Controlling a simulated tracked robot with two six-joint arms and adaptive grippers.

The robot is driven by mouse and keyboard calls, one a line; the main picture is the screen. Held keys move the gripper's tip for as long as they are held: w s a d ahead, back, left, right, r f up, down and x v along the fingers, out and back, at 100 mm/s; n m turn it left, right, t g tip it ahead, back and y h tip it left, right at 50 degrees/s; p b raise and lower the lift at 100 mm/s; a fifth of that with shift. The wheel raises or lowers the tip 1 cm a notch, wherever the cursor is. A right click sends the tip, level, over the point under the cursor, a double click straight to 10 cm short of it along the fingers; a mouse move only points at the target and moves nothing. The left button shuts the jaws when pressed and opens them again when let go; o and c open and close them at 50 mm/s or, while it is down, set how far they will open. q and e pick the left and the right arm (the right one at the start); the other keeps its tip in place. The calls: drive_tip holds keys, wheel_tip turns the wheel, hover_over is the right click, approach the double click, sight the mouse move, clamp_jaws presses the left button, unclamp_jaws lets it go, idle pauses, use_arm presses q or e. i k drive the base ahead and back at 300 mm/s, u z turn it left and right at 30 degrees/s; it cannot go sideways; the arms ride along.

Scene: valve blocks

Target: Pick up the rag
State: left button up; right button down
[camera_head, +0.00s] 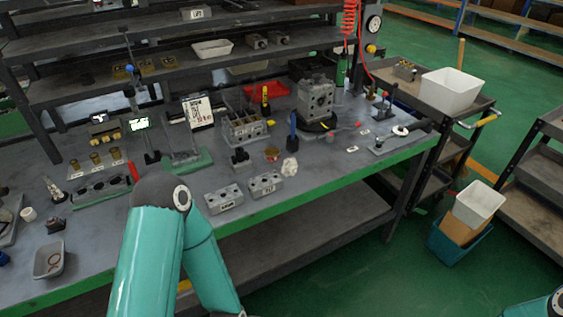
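A small crumpled white thing (290,166), which looks like the rag, lies on the workbench (330,182) near its front edge. My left arm rises in front of the bench and bends back down. Its gripper is out of the picture. Only a small piece of my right arm shows in the bottom right corner, and its gripper is out of the picture too. Nothing covers the white thing.
A larger valve body (316,97) stands behind the rag to the right. A blue-handled tool (292,130) and a brass-coloured part (272,154) are close to it. A tablet (198,111) stands further back. A cart with a white bin (450,91) is at the right.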

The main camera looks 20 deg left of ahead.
sight(290, 168)
drive_tip(key=i, duration=0.9)
